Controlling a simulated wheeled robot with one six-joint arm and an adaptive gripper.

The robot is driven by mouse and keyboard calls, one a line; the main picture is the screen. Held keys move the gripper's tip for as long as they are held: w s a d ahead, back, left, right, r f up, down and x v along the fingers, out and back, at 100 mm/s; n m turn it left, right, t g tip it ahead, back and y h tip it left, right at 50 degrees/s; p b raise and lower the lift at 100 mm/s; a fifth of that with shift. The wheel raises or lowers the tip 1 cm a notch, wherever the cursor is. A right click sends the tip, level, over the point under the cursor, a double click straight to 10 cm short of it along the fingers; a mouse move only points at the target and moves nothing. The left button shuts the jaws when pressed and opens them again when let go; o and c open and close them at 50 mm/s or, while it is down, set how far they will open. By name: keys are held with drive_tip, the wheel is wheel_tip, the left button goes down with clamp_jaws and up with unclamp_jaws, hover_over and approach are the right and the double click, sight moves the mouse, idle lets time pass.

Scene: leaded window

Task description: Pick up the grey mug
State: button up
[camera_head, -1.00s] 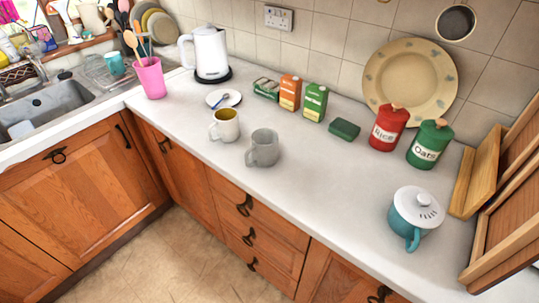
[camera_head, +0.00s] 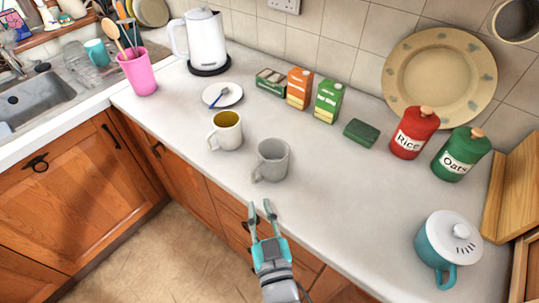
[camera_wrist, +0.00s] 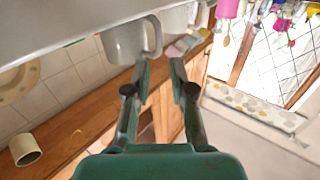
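The grey mug (camera_head: 271,160) stands upright on the worktop near its front edge, its handle toward the lower left. In the wrist view the grey mug (camera_wrist: 124,42) shows at the upper middle, just beyond the fingertips, with its handle to the right. My gripper (camera_head: 262,208) is in front of the mug at the worktop's front edge, its two fingers parted and empty. In the wrist view my gripper (camera_wrist: 160,68) has a gap between its fingertips, and the mug is not between them.
A white mug with a yellowish inside (camera_head: 226,131) stands just left of the grey mug. Behind are a saucer with a spoon (camera_head: 232,97), an orange carton (camera_head: 299,88) and a green carton (camera_head: 328,101). A teal lidded pot (camera_head: 437,243) is at the right. The worktop (camera_head: 350,185) right of the grey mug is clear.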

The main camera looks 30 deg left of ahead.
sight(253, 179)
drive_tip(key=shift+x, duration=4.9)
drive_tip(key=shift+d, duration=0.1)
clamp_jaws()
